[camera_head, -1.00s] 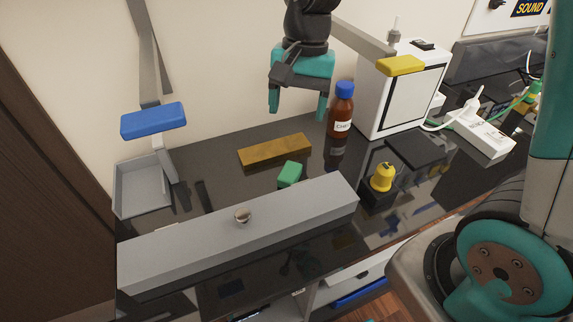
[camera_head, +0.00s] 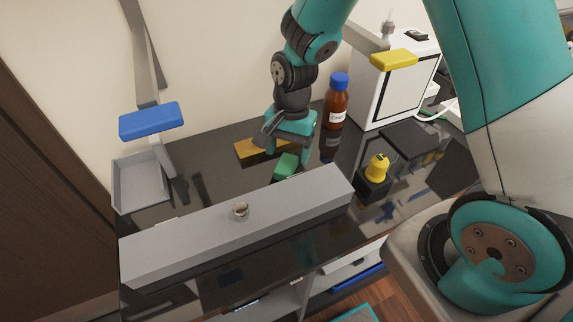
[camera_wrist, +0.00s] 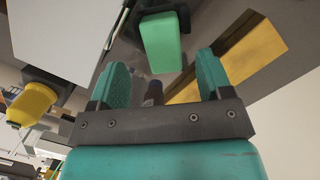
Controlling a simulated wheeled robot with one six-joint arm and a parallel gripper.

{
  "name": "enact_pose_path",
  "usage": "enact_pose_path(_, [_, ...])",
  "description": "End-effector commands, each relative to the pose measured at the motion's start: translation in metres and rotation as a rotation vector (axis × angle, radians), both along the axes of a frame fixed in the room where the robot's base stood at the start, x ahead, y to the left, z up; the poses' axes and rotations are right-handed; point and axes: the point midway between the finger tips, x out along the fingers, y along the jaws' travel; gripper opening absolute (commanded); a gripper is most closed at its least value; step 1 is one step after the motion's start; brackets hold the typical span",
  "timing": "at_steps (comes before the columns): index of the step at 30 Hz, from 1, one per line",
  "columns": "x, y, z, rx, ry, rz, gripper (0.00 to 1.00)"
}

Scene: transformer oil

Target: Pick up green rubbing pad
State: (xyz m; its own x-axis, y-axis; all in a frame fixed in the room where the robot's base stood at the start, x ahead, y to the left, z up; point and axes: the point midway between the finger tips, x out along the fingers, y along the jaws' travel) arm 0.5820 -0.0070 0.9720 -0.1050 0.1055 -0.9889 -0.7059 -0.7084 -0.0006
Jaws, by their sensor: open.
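The green rubbing pad (camera_head: 286,167) is a small green block on the black table, just behind the long grey box. In the wrist view the pad (camera_wrist: 160,43) shows beyond the fingertips, in line with the gap between them. My gripper (camera_head: 291,158) is open and empty, low over the table just behind and above the pad. In the wrist view its two teal fingers (camera_wrist: 163,80) are spread apart. From the head view I cannot tell whether a finger touches the pad.
A long grey box (camera_head: 290,205) with a small knob lies in front. A yellow-brown block (camera_head: 248,149) lies behind my gripper. A brown bottle (camera_head: 338,103) stands at the back right. A yellow knob on a black base (camera_head: 377,168) is to the right. A grey tray (camera_head: 140,190) is at left.

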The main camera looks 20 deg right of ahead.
Motion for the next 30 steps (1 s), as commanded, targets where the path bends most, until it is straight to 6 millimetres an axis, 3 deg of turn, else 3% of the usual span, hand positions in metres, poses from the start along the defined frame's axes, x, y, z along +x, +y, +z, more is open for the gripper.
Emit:
enact_pose_path(9, [-0.002, 0.006, -0.04, -0.001, 0.003, 0.001, 0.72])
enact_pose_path(17, [-0.002, 0.006, -0.044, 0.0, 0.0, 0.001, 0.72])
enact_pose_path(24, [-0.002, 0.006, -0.044, 0.0, 0.0, 0.001, 0.2])
enact_pose_path(30, [-0.002, 0.006, -0.044, 0.0, 0.0, 0.001, 0.15])
